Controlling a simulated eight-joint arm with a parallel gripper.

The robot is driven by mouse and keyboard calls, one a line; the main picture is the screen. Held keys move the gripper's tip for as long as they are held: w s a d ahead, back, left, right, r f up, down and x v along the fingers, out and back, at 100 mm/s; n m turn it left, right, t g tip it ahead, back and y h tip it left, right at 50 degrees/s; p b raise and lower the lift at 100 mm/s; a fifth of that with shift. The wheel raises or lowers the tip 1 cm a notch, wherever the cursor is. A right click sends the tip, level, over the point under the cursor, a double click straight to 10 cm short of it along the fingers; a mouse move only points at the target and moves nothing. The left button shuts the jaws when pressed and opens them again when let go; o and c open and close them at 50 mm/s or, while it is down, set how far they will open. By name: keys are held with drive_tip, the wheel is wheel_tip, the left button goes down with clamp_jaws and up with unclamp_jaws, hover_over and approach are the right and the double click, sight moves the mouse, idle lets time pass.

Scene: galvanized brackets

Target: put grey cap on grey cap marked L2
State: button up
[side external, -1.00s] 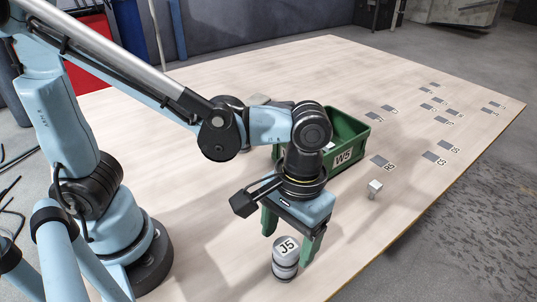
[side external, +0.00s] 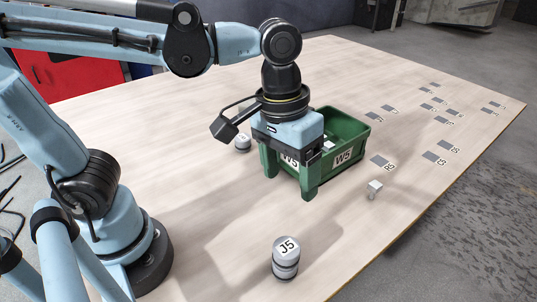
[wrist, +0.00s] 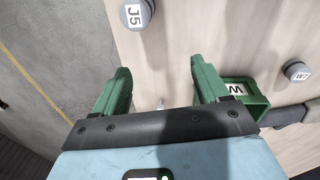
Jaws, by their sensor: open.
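A grey cap marked J5 (side external: 286,262) stands upright at the near edge of the table, with dark bands around it; I cannot tell if it is one piece or two stacked. It also shows at the top of the wrist view (wrist: 134,20). A second grey cap (side external: 243,142) stands left of the green bin; a labelled cap at the right of the wrist view (wrist: 297,71) may be the same one. I cannot read L2 anywhere. My gripper (side external: 289,183) is open and empty, in front of the bin and apart from the caps; its green fingers flank empty space in the wrist view (wrist: 160,80).
The green bin marked W5 (side external: 350,150) holds something pale and is partly hidden by my gripper. A small pale metal block (side external: 374,189) stands right of it. Several flat grey labelled squares, such as R5 (side external: 380,161), lie to the right.

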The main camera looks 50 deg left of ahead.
drive_tip(key=w+a+f+t, duration=0.1)
drive_tip(key=a+t, duration=0.2)
drive_tip(key=a, duration=0.4)
drive_tip(key=w+a+f+m+t+y, duration=0.1)
drive_tip(key=a+t, duration=0.2)
drive_tip(key=a, duration=0.4)
drive_tip(key=shift+w+f, duration=0.25)
drive_tip(key=shift+w, duration=0.15)
drive_tip(key=shift+d, duration=0.1)
